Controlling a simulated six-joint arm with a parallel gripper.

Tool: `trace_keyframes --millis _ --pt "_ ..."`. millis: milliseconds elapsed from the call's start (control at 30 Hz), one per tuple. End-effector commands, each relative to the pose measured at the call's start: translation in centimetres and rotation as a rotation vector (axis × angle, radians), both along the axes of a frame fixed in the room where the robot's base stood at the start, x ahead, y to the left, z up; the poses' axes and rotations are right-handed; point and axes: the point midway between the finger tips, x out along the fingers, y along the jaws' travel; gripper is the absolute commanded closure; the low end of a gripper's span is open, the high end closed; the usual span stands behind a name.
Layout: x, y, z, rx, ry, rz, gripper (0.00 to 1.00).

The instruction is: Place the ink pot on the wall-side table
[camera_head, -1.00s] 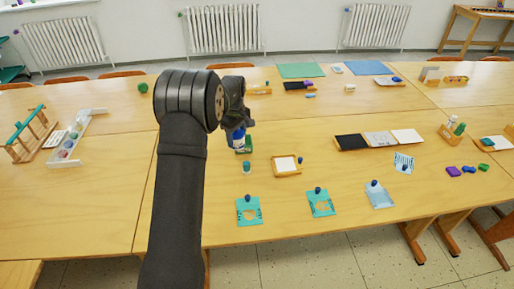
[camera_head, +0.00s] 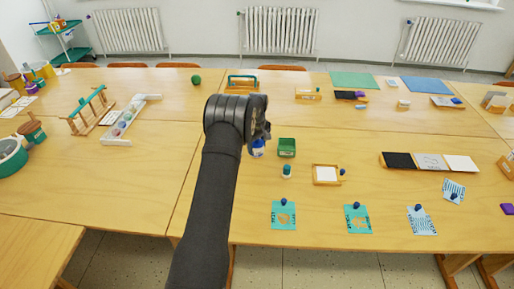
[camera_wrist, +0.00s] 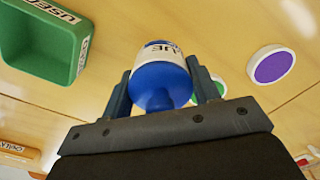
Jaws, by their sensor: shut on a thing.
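The ink pot (camera_wrist: 162,82) is a blue jar with a white label, held between the two fingers of my gripper (camera_wrist: 163,92) in the wrist view. In the head view the pot (camera_head: 258,148) shows as a small blue and white patch, partly hidden by my arm. It is just left of a green box (camera_head: 287,148) and appears held above the wooden table. The long table (camera_head: 330,81) nearest the radiator wall stands behind; which table the task means is not marked.
The wrist view shows the green box (camera_wrist: 45,40), lettered "USED", and a round purple-topped pot (camera_wrist: 271,65). The back table holds a green ball (camera_head: 196,80), a teal-handled carrier (camera_head: 242,83) and mats. A paint rack (camera_head: 128,119) stands left. Bare wood lies between them.

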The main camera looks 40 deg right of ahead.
Motion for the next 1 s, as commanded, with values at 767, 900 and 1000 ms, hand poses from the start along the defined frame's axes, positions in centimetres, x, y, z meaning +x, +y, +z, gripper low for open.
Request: trace_keyframes --millis 767,900,1000 --pt "0.0 0.0 -1.4 -0.001 -0.001 0.0 0.23" --pt "0.0 0.0 -1.1 -0.001 -0.002 0.0 0.23" --pt "0.0 -0.1 -0.1 -0.002 -0.002 0.0 0.23"
